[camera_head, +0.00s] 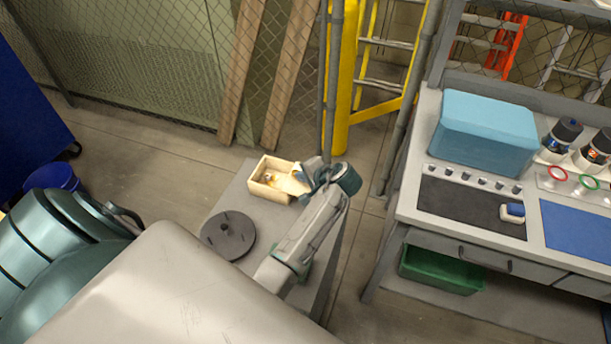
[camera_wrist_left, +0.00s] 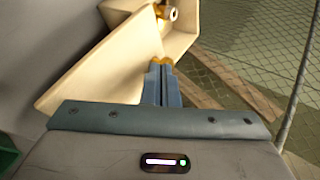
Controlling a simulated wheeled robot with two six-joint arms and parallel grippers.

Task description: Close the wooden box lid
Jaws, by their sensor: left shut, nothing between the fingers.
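The light wooden box (camera_head: 257,187) stands on a grey table in the head view, its inside showing from above. Its pale lid (camera_head: 293,184) stands open on the right side, partly hidden by my left gripper (camera_head: 303,176). In the left wrist view, the lid is a wide wooden panel (camera_wrist_left: 98,62) left of the fingers. The box (camera_wrist_left: 184,42) is beyond them, with a brass-coloured piece (camera_wrist_left: 167,13) inside. My left gripper (camera_wrist_left: 162,66) is shut and empty, its tips close to the lid and box; contact cannot be told. My right gripper is out of view.
A dark round disc (camera_head: 228,235) lies on the grey table (camera_head: 222,200) in front of the box. A yellow post (camera_head: 342,80) and mesh fence stand behind. A workbench (camera_head: 450,225) with a blue case (camera_head: 485,130) stands at the right, across a floor gap.

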